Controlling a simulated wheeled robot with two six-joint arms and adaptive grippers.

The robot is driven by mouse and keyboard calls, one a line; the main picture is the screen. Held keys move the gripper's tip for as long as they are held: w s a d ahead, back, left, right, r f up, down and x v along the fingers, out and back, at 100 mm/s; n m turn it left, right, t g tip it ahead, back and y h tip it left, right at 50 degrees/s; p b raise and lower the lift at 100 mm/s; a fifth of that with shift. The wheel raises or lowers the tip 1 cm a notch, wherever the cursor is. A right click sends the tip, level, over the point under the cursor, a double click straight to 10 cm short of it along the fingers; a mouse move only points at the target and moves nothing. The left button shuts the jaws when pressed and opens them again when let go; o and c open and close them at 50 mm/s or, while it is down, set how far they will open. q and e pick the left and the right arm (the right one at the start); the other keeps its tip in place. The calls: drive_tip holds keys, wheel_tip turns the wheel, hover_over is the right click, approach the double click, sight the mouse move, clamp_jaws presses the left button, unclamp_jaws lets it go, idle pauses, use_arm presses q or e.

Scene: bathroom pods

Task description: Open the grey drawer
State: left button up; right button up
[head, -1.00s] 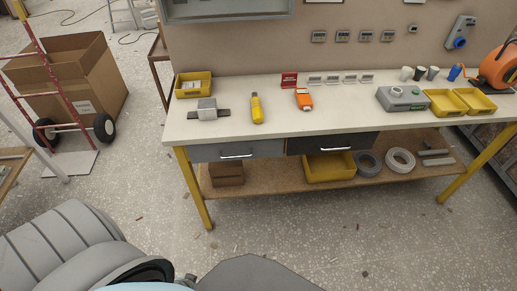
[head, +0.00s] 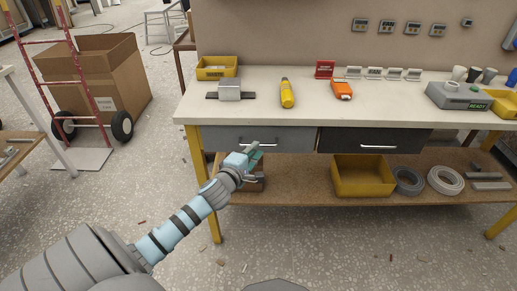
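The grey drawer (head: 222,138) is closed under the left part of the workbench top, with a pale bar handle (head: 258,146) on its front. My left gripper (head: 259,163) is in front of and just below this drawer. Its fingers look spread apart with nothing between them. Its upper finger overlaps the handle area in the picture, and I cannot tell whether it touches. My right gripper is not in view.
A black drawer (head: 345,138) sits closed to the right of the grey one. Below, a shelf (head: 300,195) holds a yellow bin (head: 362,178) and tape rolls (head: 445,181). The bench top (head: 215,110) carries tools.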

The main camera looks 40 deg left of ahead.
use_arm(q)
drive_tip(key=shift+x, duration=1.95)
drive_tip(key=shift+c, duration=0.3)
clamp_jaws()
